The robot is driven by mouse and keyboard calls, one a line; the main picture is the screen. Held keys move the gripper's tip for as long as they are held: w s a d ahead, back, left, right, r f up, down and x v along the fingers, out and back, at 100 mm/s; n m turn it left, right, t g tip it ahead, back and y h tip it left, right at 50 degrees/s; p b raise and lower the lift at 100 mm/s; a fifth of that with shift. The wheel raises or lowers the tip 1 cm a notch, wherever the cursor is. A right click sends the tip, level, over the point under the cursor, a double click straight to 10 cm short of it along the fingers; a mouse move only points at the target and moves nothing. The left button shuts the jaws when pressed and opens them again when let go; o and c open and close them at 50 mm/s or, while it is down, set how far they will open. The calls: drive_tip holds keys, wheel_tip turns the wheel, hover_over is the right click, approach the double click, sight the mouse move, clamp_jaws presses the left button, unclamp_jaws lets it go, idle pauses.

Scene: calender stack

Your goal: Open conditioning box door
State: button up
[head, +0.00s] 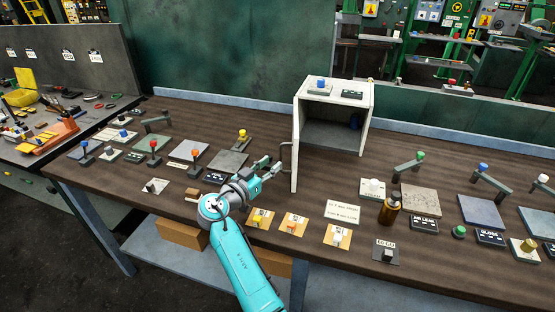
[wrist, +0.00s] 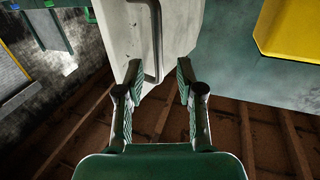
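The white conditioning box (head: 363,119) stands on the bench with its dark interior in view. Its door (head: 296,163) stands open, swung out toward me and seen nearly edge-on. A bar handle (head: 284,156) is on the door's left face. My gripper (head: 278,165) is just left of the door, near the handle. In the wrist view my gripper (wrist: 160,80) is open with nothing between its fingers. The pale door (wrist: 181,35) and its handle (wrist: 157,45) lie just ahead of the fingertips. I cannot tell whether a finger touches the door.
Small stands with coloured knobs and flat plates cover the bench on the left and right. A small dark blue item (head: 355,122) is inside the box. The bench before the box is mostly clear.

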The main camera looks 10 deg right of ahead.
drive_tip(key=v, duration=0.6)
drive_tip(key=shift+s+a, duration=0.1)
